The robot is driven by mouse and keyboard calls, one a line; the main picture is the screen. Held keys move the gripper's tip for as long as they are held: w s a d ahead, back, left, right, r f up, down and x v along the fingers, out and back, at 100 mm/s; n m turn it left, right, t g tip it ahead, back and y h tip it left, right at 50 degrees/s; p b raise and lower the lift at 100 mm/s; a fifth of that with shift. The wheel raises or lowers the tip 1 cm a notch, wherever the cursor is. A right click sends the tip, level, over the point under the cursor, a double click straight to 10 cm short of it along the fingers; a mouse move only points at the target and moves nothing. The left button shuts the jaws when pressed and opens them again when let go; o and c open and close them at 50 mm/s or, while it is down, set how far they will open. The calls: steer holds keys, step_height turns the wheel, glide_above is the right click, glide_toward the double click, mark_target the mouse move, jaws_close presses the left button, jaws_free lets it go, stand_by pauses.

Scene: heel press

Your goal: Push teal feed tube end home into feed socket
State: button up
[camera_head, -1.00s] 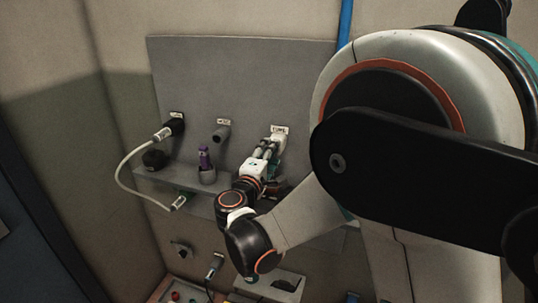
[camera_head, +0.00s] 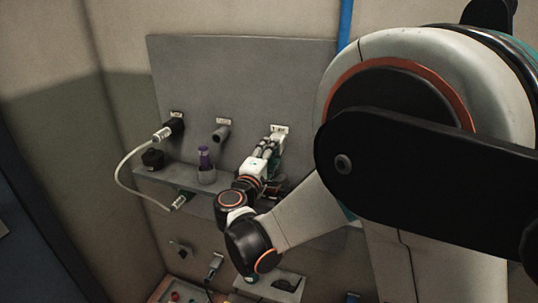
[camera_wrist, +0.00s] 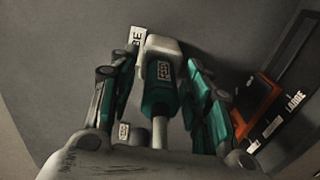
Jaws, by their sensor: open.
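The teal feed tube end (camera_wrist: 161,92) is in the wrist view, between the two fingers of my gripper (camera_wrist: 160,66). The fingers stand apart on either side of it, with gaps visible, so the gripper is open. Its front meets the pale feed socket (camera_wrist: 162,47) on the grey panel; I cannot tell how deep it sits. A pale tube runs back from the teal part toward my gripper's base. In the head view, my gripper (camera_head: 268,149) is at the panel just below a white label and hides the tube end.
A grey panel (camera_head: 240,75) carries other fittings to the left, with a pale looped cable (camera_head: 122,170). A purple-topped item (camera_head: 205,158) stands on the ledge left of my gripper. An orange-framed dark item (camera_wrist: 258,100) is close right of the fingers in the wrist view.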

steer(key=shift+c, duration=0.6)
jaws_close()
steer(key=shift+s, duration=0.1)
steer(key=shift+b+v, duration=0.3)
steer(key=shift+v, duration=2.65)
steer(key=shift+s+a, duration=0.1)
steer(key=w+a, duration=0.2)
steer(key=a, duration=0.7)
steer(key=w+a, duration=0.3)
steer(key=a, duration=0.6)
steer(key=shift+a+b, duration=0.2)
steer(key=shift+b, duration=0.25)
steer(key=shift+w, duration=0.1)
